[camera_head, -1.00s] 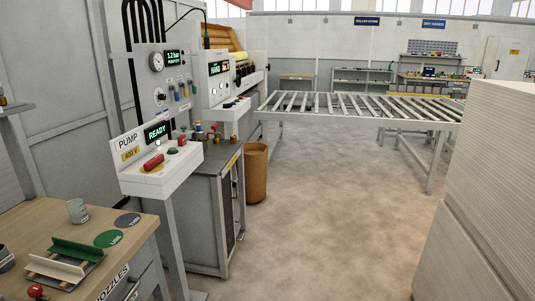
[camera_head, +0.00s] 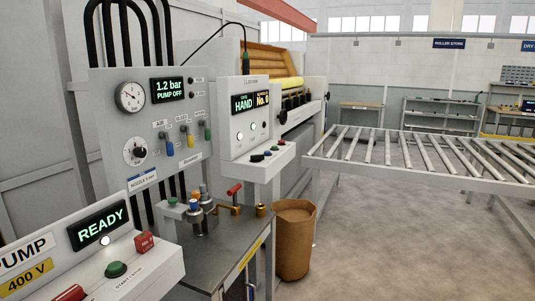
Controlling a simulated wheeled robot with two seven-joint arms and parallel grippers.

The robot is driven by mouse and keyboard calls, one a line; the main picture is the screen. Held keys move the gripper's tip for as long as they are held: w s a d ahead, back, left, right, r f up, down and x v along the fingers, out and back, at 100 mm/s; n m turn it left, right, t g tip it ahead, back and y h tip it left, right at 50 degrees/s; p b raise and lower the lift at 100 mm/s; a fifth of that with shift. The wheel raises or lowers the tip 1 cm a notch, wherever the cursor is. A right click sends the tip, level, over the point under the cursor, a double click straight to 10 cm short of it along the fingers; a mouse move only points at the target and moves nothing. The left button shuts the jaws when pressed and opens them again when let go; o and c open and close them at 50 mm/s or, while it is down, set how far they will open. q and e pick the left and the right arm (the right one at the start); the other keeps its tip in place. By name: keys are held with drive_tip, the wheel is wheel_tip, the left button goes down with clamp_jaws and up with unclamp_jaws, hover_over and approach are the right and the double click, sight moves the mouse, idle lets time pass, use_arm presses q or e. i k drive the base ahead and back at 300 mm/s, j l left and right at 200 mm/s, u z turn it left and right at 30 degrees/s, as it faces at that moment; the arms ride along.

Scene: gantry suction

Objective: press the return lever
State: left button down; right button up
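A grey valve panel (camera_head: 150,105) stands upright at the left centre. It carries a row of three small levers with coloured grips hanging down, the rightmost a green one (camera_head: 207,131). The small labels above them are too fine to read surely, so I cannot tell which is the return lever. Above the levers, the panel display (camera_head: 168,89) reads 1.2 bar, PUMP OFF, beside a round gauge (camera_head: 130,96). Neither of my grippers is in view.
A pump console (camera_head: 110,240) reading READY stands at the near left, with a green button and red controls. A metal bench (camera_head: 225,250) with brass fittings lies below the panel. A brown bin (camera_head: 294,240) and roller conveyor (camera_head: 420,155) are to the right. Floor beyond is clear.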

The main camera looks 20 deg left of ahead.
sight(202, 123)
drive_tip(key=i, duration=1.8)
drive_tip(key=u, duration=0.55)
drive_tip(key=i+l, duration=0.05)
